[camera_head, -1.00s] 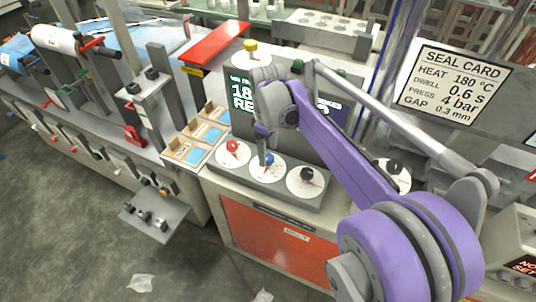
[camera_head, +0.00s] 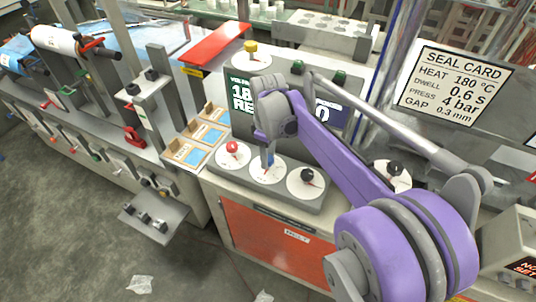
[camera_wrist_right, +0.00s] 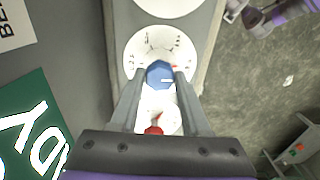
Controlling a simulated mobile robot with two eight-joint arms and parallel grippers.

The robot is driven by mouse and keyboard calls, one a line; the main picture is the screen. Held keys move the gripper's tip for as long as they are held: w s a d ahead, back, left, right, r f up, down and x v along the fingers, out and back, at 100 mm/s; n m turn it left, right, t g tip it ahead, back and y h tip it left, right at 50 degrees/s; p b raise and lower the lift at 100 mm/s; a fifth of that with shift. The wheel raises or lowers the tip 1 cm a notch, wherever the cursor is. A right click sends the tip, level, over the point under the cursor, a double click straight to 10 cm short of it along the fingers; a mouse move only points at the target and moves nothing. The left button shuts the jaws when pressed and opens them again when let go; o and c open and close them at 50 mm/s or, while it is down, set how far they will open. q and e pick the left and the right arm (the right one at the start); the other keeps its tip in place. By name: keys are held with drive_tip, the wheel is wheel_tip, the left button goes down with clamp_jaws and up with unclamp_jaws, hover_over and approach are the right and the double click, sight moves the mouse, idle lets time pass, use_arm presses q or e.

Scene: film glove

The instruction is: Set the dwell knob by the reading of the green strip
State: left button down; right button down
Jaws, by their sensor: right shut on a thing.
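My right gripper (camera_head: 268,150) reaches down to the middle dial (camera_head: 260,176) of a row of three. In the right wrist view its two fingers (camera_wrist_right: 160,84) are shut on the blue knob (camera_wrist_right: 160,72), one on each side. A red pointer mark shows on the dial beside the knob, but its scale is too small to read. In the head view the green display (camera_head: 241,98) shows "18" and "RE", its right part hidden by my gripper. The seal card (camera_head: 453,84) reads heat 180 °C, dwell 0.6 s, press 4 bar, gap 0.3 mm. My left gripper is out of view.
A red knob (camera_head: 232,147) and a black knob (camera_head: 307,174) flank the blue one closely. Another black knob (camera_head: 394,168) sits farther right, a yellow one (camera_head: 250,46) at the back. Wooden trays (camera_head: 197,142) with blue pieces lie left of the dials.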

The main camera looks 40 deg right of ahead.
drive_tip(key=shift+m, duration=0.3)
drive_tip(key=m, duration=1.1)
drive_tip(key=shift+m, duration=0.3)
idle(0.4)
drive_tip(key=shift+c, duration=1.9)
unclamp_jaws()
drive_tip(key=shift+r, duration=0.1)
